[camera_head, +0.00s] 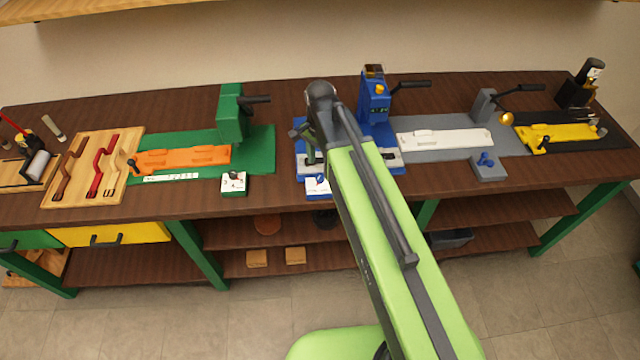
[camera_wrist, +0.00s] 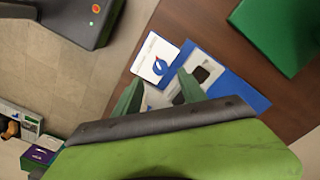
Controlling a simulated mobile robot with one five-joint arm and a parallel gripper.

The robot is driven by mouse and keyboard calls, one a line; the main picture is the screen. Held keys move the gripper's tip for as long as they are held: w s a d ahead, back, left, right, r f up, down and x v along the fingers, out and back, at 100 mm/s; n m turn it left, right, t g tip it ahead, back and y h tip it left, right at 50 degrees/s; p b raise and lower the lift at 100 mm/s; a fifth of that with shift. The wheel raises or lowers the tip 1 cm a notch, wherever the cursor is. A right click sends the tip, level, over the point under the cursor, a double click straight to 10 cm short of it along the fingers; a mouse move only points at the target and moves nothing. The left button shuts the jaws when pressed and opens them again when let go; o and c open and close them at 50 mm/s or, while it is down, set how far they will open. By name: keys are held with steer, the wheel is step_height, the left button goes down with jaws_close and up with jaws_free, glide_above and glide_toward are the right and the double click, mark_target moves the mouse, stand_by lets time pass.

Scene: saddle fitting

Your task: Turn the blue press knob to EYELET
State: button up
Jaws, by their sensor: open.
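The blue press (camera_head: 374,102) stands upright at the middle of the bench, on a blue base. A white dial plate with the small blue press knob (camera_head: 319,181) sits at the base's front edge, partly hidden by my arm. In the wrist view the knob (camera_wrist: 160,67) shows on its white plate, with a small red mark; the printing is too small to read. My gripper (camera_wrist: 158,93) is open and empty, with its green fingers apart. The knob lies beyond the fingertips, not between them. In the head view my gripper (camera_head: 311,148) is over the blue base, behind the knob.
A green press (camera_head: 232,115) with an orange strip and its own white dial (camera_head: 234,183) stands to the left. A grey station (camera_head: 489,168) with a blue knob and a yellow fixture (camera_head: 560,135) stand to the right. Bare bench wood lies left of the blue base.

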mark_target(320, 176)
step_height(320, 176, down, 6)
steer(key=b, duration=0.4)
steer(key=shift+r, duration=0.15)
jaws_close()
